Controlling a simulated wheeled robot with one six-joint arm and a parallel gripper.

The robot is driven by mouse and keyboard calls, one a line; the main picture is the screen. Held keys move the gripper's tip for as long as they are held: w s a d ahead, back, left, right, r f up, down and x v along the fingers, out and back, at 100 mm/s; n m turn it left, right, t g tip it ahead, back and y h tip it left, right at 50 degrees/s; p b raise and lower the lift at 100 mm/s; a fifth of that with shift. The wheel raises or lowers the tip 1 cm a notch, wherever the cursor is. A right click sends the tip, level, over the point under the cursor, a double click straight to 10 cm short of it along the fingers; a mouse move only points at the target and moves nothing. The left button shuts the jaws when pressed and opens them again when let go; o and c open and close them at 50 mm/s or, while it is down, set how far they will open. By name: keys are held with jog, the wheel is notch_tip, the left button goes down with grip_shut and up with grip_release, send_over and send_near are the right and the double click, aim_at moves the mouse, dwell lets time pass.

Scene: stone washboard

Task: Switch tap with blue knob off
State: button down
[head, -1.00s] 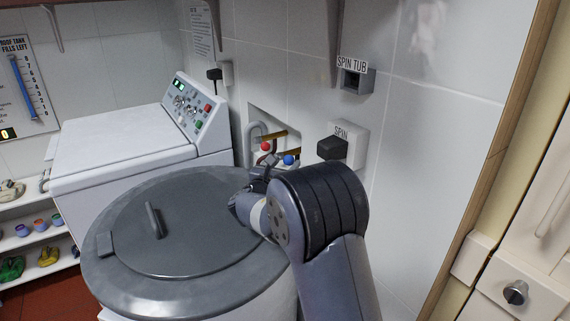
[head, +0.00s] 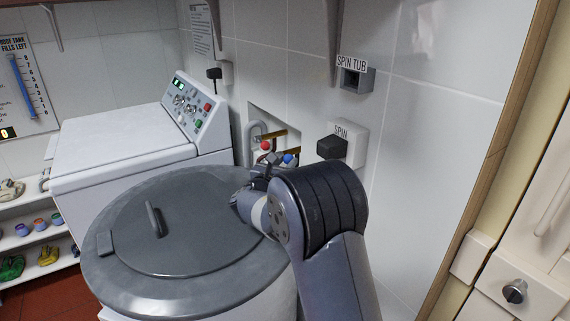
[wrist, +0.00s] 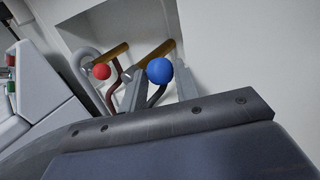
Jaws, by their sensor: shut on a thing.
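The blue knob (head: 290,158) of one tap shows in the wall recess above the drum, partly covered by my gripper (head: 279,163). In the wrist view, the round blue knob (wrist: 159,70) sits between the two grey fingers of my gripper (wrist: 159,86), which is shut on it. The tap's brass-coloured pipe (wrist: 160,52) runs behind the knob. The tap's lever and exact angle are hard to make out.
A red knob (head: 266,146) is close to the left of the blue one. A dark-lidded drum (head: 190,260) stands below my arm, a white washing machine (head: 110,145) to the left. A black-knobbed SPIN switch (head: 333,147) is on the wall to the right.

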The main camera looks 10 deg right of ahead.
jog(key=shift+f+b, duration=0.1)
jog(key=shift+b, duration=0.2)
jog(key=shift+d+f+m+b, duration=0.1)
jog(key=shift+f+m+b, duration=0.2)
jog(key=shift+b, duration=0.6)
jog(key=shift+s+f+m+t+h+b, duration=0.1)
jog(key=shift+m+t+h+b, duration=0.2)
jog(key=shift+b, duration=0.95)
jog(key=c, duration=1.1)
grip_release()
jog(key=v, duration=1)
jog(key=shift+s+a, duration=0.25)
jog(key=shift+s, duration=0.05)
jog(key=shift+c, duration=0.3)
